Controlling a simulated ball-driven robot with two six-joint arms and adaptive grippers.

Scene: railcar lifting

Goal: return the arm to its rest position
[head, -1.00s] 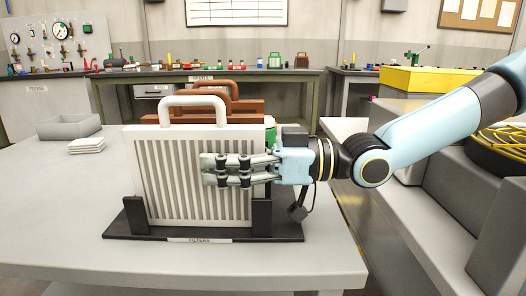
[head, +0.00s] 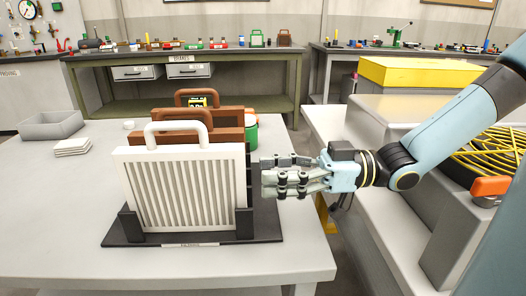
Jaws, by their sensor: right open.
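My right gripper (head: 270,177) comes in from the right in the head view. Its fingers point left and are open and empty, just right of the white filter and apart from it. The white ribbed filter (head: 183,190) with a loop handle stands upright in the black filter rack (head: 268,222) on the grey table. My left gripper is not in view.
Brown handled items (head: 212,115) and a green container (head: 251,135) stand behind the filter. A grey tray (head: 52,125) and white stack (head: 73,147) sit at left. On the right are a yellow box (head: 420,73) and a grey machine with a yellow grille (head: 500,150).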

